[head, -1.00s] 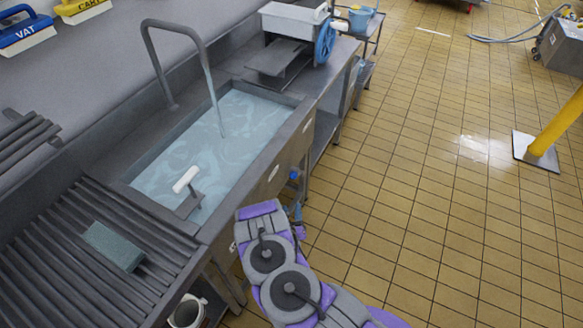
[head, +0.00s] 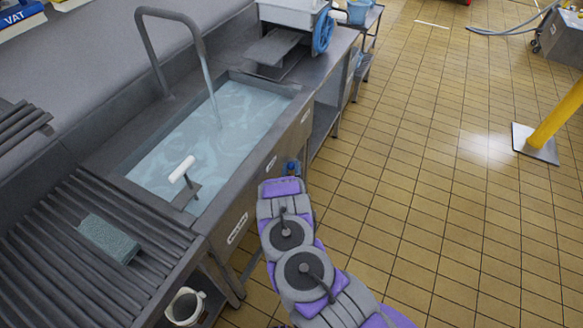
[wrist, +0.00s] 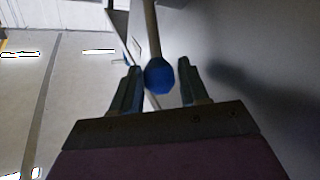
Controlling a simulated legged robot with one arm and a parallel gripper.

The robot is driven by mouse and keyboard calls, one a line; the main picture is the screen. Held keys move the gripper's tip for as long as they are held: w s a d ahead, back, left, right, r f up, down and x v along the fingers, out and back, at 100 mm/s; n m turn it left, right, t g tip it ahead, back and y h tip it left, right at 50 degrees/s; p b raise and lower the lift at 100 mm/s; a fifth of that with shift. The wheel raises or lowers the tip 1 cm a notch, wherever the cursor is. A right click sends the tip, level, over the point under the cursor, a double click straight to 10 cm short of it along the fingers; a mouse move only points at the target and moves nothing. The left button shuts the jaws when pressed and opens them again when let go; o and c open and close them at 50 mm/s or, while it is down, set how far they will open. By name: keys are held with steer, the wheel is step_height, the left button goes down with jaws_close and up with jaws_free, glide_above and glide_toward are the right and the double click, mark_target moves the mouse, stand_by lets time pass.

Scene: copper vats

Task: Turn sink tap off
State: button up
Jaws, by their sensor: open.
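The sink (head: 150,150) is full of water, and a stream runs into it from the tall curved spout (head: 190,18). A blue tap knob (head: 292,167) shows at the sink's front face, just beyond the end of my arm. In the wrist view the blue knob (wrist: 159,77) sits on a pale rod, in the gap between the two fingers of my gripper (wrist: 160,72). In the head view my arm hides the gripper.
A slatted drainboard (head: 60,255) with a grey-green block (head: 108,239) lies left of the sink. A white-handled tool (head: 182,168) stands at the sink's near edge. A white bucket (head: 186,307) is below. The tiled floor (head: 430,180) at right is mostly clear; a yellow post (head: 558,115) stands there.

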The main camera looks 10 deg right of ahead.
steer(key=shift+w+d, duration=0.1)
steer(key=shift+w, duration=0.6)
jaws_close()
